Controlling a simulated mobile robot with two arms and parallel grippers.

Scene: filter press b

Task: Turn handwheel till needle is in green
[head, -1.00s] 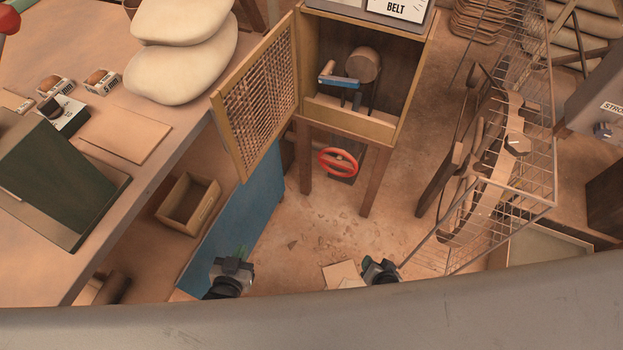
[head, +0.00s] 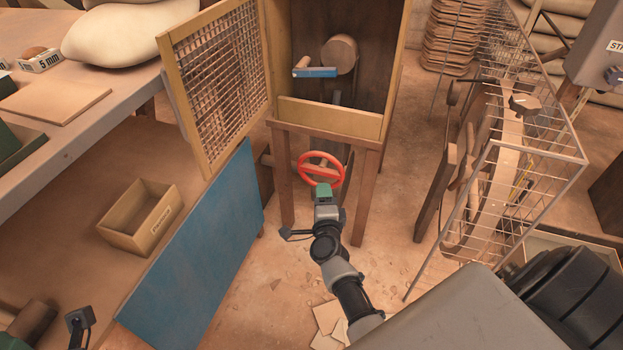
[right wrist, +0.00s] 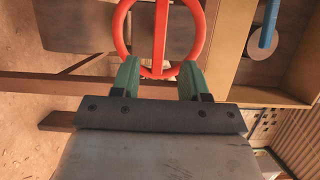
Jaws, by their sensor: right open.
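The red handwheel (head: 320,153) is below the open wooden cabinet, between its legs. My right gripper (head: 322,188) is just in front of its lower rim. In the right wrist view the handwheel (right wrist: 160,30) shows its round rim and a spoke. The open green fingers of my right gripper (right wrist: 158,72) stand on either side of the rim's near part; whether they touch it I cannot tell. A dark part of my left gripper (head: 80,322) shows at the lower left, its jaws unclear. I cannot make out a needle or a green zone.
The cabinet (head: 330,118) has its mesh door (head: 215,85) swung open to the left. A wire cage (head: 530,150) stands at the right.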

